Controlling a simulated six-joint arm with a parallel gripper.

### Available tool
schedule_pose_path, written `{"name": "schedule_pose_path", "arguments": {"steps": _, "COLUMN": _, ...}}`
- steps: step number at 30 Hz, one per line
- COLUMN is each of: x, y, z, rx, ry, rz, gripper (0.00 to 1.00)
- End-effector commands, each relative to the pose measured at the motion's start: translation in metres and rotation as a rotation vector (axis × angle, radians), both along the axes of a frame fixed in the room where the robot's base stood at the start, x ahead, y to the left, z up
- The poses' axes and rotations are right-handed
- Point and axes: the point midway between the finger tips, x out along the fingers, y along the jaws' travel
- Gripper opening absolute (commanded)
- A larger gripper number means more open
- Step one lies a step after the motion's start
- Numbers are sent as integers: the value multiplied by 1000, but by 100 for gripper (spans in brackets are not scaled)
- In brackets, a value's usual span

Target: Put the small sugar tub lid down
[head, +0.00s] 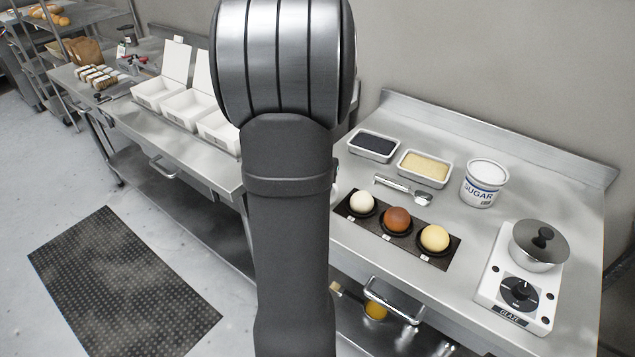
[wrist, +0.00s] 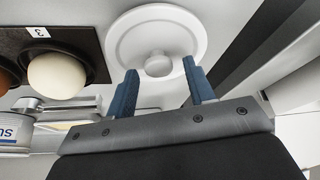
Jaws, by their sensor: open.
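The small sugar tub lid (wrist: 155,25) is a round white disc with a central knob (wrist: 157,64). In the wrist view it appears to lie flat, knob towards me, on the steel counter beside the dark sample board. My gripper (wrist: 160,68) is open. Its two blue fingertips stand on either side of the knob, with visible gaps. In the head view my arm hides the gripper and most or all of the lid. The white sugar tub (head: 484,184) stands uncovered on the right counter; part of it also shows in the wrist view (wrist: 12,134).
The dark board (head: 358,212) holds three dough balls close to the lid. A metal scoop (head: 404,190) and two trays, one dark (head: 373,157) and one yellow (head: 424,181), lie behind. A glaze warmer (head: 515,290) with a pot stands right. White boxes (head: 186,106) stand left.

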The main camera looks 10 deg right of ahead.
Motion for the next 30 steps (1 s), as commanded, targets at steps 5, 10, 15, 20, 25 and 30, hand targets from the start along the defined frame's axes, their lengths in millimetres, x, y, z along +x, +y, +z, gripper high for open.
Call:
{"name": "schedule_pose_path", "arguments": {"steps": 5, "x": -7, "y": 3, "z": 21, "rx": -1, "ry": -4, "rz": 0, "gripper": 49}}
{"name": "schedule_pose_path", "arguments": {"steps": 10, "x": -18, "y": 8, "z": 50, "rx": -1, "ry": -6, "rz": 2, "gripper": 49}}
{"name": "schedule_pose_path", "arguments": {"steps": 15, "x": -29, "y": 13, "z": 79, "rx": -1, "ry": -5, "rz": 0, "gripper": 49}}
{"name": "schedule_pose_path", "arguments": {"steps": 20, "x": -37, "y": 16, "z": 98, "rx": 0, "ry": -3, "rz": 0, "gripper": 49}}
{"name": "schedule_pose_path", "arguments": {"steps": 25, "x": -41, "y": 17, "z": 108, "rx": 0, "ry": -1, "rz": 0, "gripper": 49}}
{"name": "schedule_pose_path", "arguments": {"steps": 30, "x": -42, "y": 18, "z": 110, "rx": 0, "ry": 0, "rz": 0, "gripper": 49}}
